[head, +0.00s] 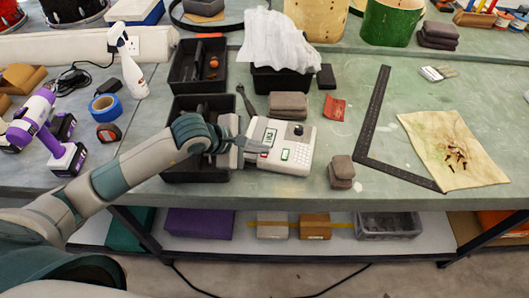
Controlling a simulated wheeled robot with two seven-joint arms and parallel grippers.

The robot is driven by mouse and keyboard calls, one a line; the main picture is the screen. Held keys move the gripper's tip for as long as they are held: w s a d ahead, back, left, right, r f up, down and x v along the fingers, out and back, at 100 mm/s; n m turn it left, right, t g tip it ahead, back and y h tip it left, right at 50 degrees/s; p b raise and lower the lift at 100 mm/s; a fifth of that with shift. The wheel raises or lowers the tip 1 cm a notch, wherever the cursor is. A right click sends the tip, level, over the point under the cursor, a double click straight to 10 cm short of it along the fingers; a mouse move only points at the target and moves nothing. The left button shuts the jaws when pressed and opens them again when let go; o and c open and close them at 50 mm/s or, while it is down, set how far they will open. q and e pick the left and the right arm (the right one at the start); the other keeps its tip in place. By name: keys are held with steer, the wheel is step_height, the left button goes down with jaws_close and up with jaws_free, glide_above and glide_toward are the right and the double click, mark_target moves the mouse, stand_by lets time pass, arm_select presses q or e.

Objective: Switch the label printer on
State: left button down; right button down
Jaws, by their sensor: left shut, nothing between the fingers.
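The label printer (298,162) is a white box on the green bench, right of the bench's middle-left trays. It has a dark round knob, a small display with dark characters and a green-framed part on its top. My left gripper (264,147) reaches in from the left with its fingers shut and empty. Its fingertips are at the printer's left side, over or against the top near the display; I cannot tell whether they touch. The gripper hides part of the printer's left edge. My right gripper is out of view.
Black trays (197,62) stand left of and behind the printer. Grey blocks (287,104) lie behind it, and another stack (341,171) is at its front right. A black metal square (372,120) and a stained cloth (455,150) lie to the right. A purple drill (40,125) stands far left.

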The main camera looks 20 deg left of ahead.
mark_target(260, 156)
arm_select(q)
steer(key=shift+r, duration=0.7)
steer(key=shift+r+p, duration=0.2)
steer(key=shift+p, duration=0.1)
steer(key=shift+r+p, duration=1.1)
steer(key=shift+r, duration=1.25)
steer(key=c, duration=2.4)
jaws_free()
steer(key=shift+c, duration=0.2)
